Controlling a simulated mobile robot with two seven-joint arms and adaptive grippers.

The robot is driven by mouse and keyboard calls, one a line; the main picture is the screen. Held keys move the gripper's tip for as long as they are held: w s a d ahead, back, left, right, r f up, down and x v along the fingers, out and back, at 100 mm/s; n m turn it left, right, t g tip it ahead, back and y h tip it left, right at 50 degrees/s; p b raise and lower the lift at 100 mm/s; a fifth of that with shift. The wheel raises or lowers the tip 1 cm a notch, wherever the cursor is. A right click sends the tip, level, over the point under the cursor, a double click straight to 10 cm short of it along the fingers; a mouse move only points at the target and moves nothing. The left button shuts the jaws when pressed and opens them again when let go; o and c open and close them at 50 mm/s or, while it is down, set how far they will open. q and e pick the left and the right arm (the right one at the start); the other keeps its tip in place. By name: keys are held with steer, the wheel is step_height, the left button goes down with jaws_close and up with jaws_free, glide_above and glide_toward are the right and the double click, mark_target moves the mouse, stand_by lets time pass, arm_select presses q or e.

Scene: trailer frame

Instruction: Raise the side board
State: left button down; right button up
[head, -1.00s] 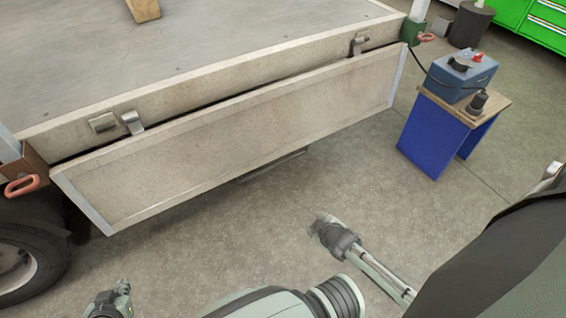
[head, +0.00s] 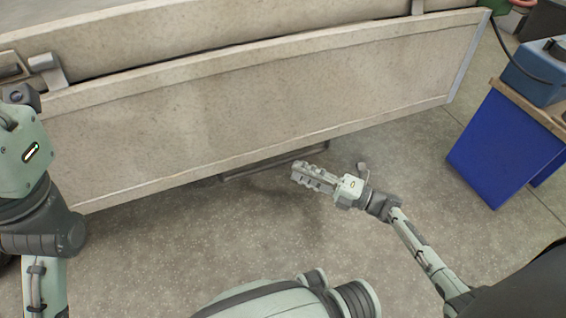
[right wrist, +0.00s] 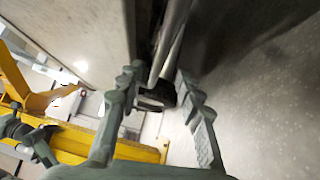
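The side board (head: 270,105) is a long beige panel hanging down along the trailer's side, leaning out slightly at its lower edge. My right gripper (head: 297,173) is just below the board's lower edge, near the middle of its length. In the right wrist view its two fingers (right wrist: 160,100) are apart, with a wide gap between them. A pale surface, probably the board (right wrist: 75,30), fills the upper left there, and a thin dark edge or bar runs between the fingers; I cannot tell whether they touch it. My left arm stands at the left by the board; its gripper is not visible.
A latch (head: 47,72) sits on the trailer's edge at the left. A dark metal bar (head: 275,160) shows under the board. A blue stand (head: 505,150) with a blue box (head: 535,72) is at the right. A yellow frame (right wrist: 85,135) shows in the wrist view. The floor in front is clear.

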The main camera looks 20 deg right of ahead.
mark_target(276, 162)
steer(key=shift+b+x, duration=0.4)
steer(key=shift+x, duration=3.45)
steer(key=shift+s+a, duration=0.1)
steer(key=shift+a, duration=0.05)
jaws_close()
